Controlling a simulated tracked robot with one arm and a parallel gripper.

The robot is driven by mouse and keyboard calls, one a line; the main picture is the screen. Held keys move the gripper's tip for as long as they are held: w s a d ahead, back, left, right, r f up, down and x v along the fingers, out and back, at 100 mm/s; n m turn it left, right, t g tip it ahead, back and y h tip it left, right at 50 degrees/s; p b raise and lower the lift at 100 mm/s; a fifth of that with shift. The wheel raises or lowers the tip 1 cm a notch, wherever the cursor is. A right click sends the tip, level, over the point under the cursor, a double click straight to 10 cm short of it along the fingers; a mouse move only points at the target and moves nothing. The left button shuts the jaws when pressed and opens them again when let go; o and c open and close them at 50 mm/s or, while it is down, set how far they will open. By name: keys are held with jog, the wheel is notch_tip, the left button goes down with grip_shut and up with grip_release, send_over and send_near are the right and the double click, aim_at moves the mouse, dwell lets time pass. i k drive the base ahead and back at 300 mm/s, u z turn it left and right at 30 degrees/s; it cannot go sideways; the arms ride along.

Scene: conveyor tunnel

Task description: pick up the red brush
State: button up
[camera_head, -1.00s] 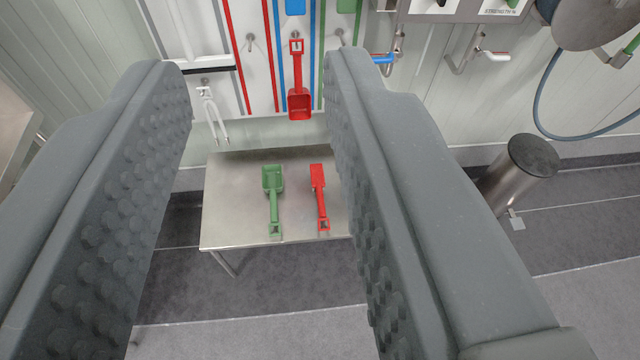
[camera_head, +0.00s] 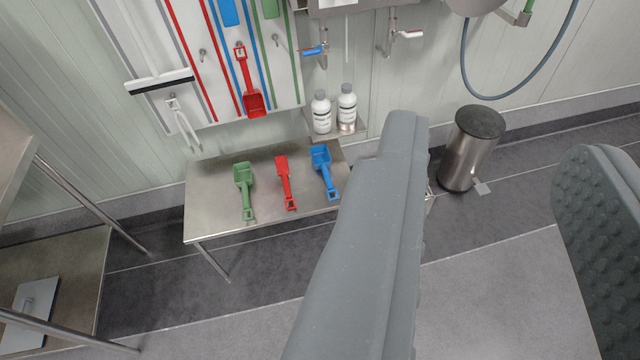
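A red tool, looking like the red brush (camera_head: 285,184), lies on the small steel table (camera_head: 212,222) with its handle end toward the table's front edge. It lies between a green scoop (camera_head: 245,190) on its left and a blue scoop (camera_head: 324,172) on its right, apart from both. My gripper (camera_head: 497,140) is open and empty, with its fingers wide apart. Its left finger hides the right end of the table. The red tool is to the left of both fingers in the picture.
A red scoop (camera_head: 254,102) and a squeegee (camera_head: 160,82) hang on the wall rack. Two white bottles (camera_head: 321,113) (camera_head: 347,108) stand on a ledge behind the table. A steel bin (camera_head: 466,158) stands right. A steel shelf unit (camera_head: 75,262) is at left. The front floor is clear.

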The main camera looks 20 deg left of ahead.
aim_at(283, 169)
jog(key=z, duration=0.4)
jog(key=k, duration=0.6)
jog(key=z, duration=0.6)
jog(key=i, duration=1.15)
jog(key=u, duration=0.45)
jog(key=i, duration=1.4)
jog(key=u, duration=1.25)
jog(key=i, duration=0.8)
jog(key=u, duration=0.45)
jog(key=k, duration=0.8)
jog(key=u, duration=0.25)
jog(key=i, duration=0.65)
jog(key=z, duration=0.1)
